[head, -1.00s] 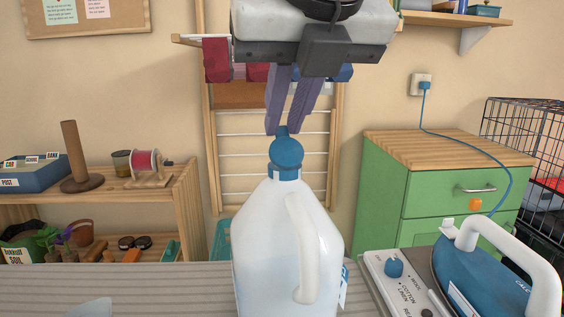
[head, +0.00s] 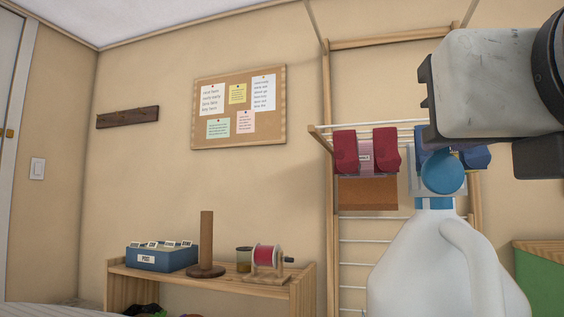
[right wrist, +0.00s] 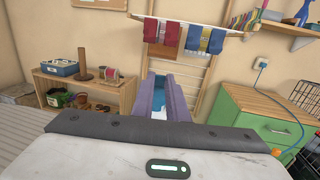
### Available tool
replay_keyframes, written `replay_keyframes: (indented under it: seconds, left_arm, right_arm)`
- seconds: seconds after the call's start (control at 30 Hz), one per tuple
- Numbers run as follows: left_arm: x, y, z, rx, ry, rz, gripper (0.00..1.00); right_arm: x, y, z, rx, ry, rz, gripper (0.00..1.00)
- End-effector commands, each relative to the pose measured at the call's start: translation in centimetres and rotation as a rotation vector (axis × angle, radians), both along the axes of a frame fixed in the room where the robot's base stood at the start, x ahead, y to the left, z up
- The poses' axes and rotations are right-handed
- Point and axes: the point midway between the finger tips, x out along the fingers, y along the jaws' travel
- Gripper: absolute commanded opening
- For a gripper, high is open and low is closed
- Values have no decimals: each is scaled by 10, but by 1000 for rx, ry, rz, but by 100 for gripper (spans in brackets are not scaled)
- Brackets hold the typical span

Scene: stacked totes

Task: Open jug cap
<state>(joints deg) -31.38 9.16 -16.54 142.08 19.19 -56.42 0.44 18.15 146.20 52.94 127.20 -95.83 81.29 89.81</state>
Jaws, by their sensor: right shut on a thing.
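The white jug (head: 425,265) stands at the lower right of the head view, its handle to the right. Its round blue cap (head: 443,172) shows as a disc tilted up above a blue collar on the neck. My right gripper (right wrist: 163,82) is shut on the cap; in the right wrist view, blue (right wrist: 163,101) shows between its purple fingers, with some white of the jug below. In the head view the body of this gripper (head: 485,85) is at the upper right, and its fingers cannot be made out. My left gripper is in neither current view.
A wooden shelf (head: 215,276) with a blue file box (head: 162,257), a brown post and a red spool stands behind to the left. A drying rack (head: 330,180) with cloths is behind the jug. A green cabinet (right wrist: 250,120) is to the right.

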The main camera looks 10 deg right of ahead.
Motion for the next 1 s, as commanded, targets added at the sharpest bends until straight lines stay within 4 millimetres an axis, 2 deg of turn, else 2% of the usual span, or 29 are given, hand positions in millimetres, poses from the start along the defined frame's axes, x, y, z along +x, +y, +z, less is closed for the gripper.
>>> replay_keyframes:
  seconds: [0.3, 0.87, 0.9, 1.0]
  left_arm:
    - [0, -2, 3, -14, -9, 0, 31]
    - [0, -2, 3, -15, -11, 0, 31]
    - [0, -2, 3, -15, -11, 0, 31]
    - [0, -2, 3, -15, -11, 0, 31]
  right_arm:
    - [-6, 2, -6, -47, -113, 0, 0]
    - [-7, 3, -6, -54, -137, -1, 0]
    - [-7, 3, -6, -54, -137, -1, 20]
    - [-7, 3, -6, -54, -137, -1, 33]
